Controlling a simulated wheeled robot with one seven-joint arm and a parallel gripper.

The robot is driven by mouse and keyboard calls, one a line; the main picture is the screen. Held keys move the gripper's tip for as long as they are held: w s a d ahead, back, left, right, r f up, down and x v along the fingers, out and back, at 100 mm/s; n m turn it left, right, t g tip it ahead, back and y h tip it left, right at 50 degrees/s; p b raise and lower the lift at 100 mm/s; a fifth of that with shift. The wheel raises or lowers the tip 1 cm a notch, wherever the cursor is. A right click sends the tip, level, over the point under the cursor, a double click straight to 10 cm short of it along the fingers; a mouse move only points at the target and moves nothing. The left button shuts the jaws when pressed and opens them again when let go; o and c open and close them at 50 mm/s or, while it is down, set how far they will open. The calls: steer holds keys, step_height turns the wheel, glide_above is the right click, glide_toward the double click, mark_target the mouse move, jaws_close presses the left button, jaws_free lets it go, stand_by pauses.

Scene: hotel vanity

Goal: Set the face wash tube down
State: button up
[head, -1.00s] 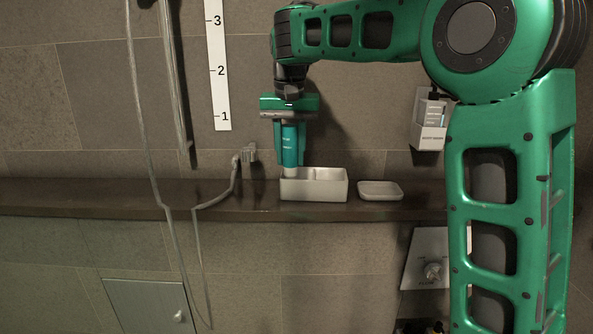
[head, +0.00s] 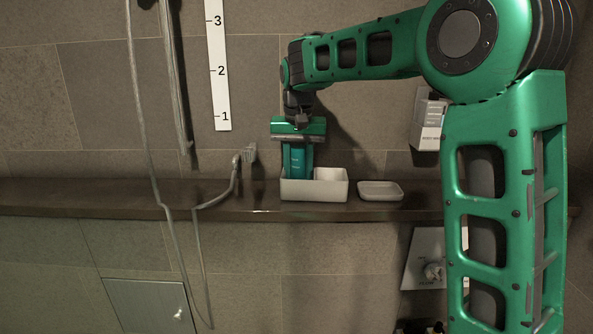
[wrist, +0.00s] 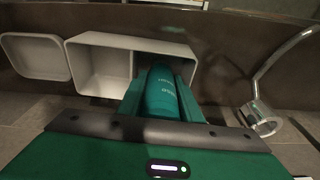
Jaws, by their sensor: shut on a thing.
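The teal face wash tube (head: 297,162) is upright between the fingers of my gripper (head: 297,166) in the head view. Its lower end is hidden behind the front wall of the white two-compartment box (head: 313,190) on the dark shelf, at the box's left side. In the wrist view the tube (wrist: 163,92) is clasped between the green fingers (wrist: 160,98), over the compartment at the right there. The other compartment (wrist: 100,70) looks empty. I cannot tell whether the tube touches the box floor.
A shallow white soap dish (head: 380,190) sits right of the box. A grey hose on a wall holder (head: 240,170) hangs to the left, near the shelf (head: 120,197). A wall dispenser (head: 428,120) is at the right.

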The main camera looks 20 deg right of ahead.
mark_target(298, 148)
steer(key=o, duration=0.8)
steer(key=shift+f, duration=0.1)
steer(key=r, duration=0.4)
steer(key=s+r, duration=0.1)
steer(key=r, duration=0.7)
steer(key=shift+s+a+r, duration=0.1)
steer(key=shift+s+a, duration=0.15)
steer(key=shift+s, duration=0.05)
steer(key=shift+s, duration=0.1)
